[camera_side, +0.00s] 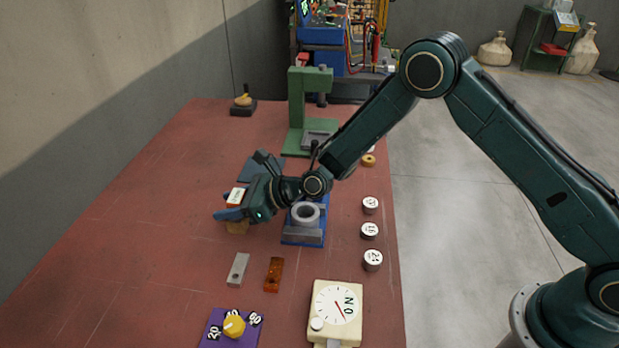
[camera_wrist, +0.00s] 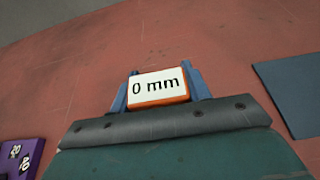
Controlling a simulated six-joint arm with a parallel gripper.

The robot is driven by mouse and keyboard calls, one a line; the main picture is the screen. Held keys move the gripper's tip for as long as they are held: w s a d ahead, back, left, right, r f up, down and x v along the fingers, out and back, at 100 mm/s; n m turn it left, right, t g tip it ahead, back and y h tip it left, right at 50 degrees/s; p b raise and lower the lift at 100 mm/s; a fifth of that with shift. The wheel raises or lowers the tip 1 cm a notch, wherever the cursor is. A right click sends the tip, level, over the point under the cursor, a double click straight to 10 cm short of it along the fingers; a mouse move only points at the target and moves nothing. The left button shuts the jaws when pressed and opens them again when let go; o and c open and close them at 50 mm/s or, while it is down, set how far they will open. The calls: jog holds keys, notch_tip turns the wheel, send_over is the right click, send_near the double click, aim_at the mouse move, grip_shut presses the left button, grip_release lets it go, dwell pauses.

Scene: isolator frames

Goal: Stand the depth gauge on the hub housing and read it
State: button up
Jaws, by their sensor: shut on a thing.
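The depth gauge (camera_side: 236,197) is a small block with an orange edge and a white face. In the wrist view its face (camera_wrist: 157,88) reads "0 mm". My gripper (camera_side: 232,207) is shut on it, with a blue finger on each side. The hub housing seems to be the grey ring-shaped part (camera_side: 306,212) in a blue holder (camera_side: 318,240), to the right of my gripper. The gauge is apart from it, over the red table to its left. A tan piece (camera_side: 237,228) shows just under my gripper; I cannot tell whether it belongs to the gauge.
A green press (camera_side: 297,105) stands behind. Several round weights (camera_side: 370,230) line the table's right edge. A cream dial box (camera_side: 322,300), an orange bar (camera_side: 274,274), a grey bar (camera_side: 238,270) and a purple knob panel (camera_side: 215,325) lie in front. The table's left is clear.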

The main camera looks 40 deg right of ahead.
aim_at(233, 194)
jog(key=shift+r, duration=0.15)
notch_tip(233, 194, up, 20)
dwell(0.7)
dwell(0.5)
jog(key=s+d+f+n+g+y, duration=0.3)
jog(key=s+d+f+n+g, duration=0.3)
jog(key=s+d+f, duration=0.2)
jog(key=s+d, duration=0.2)
jog(key=shift+s+f+y, duration=0.3)
jog(key=shift+s+f, duration=0.1)
jog(key=shift+f, duration=0.1)
jog(key=shift+f, duration=2.8)
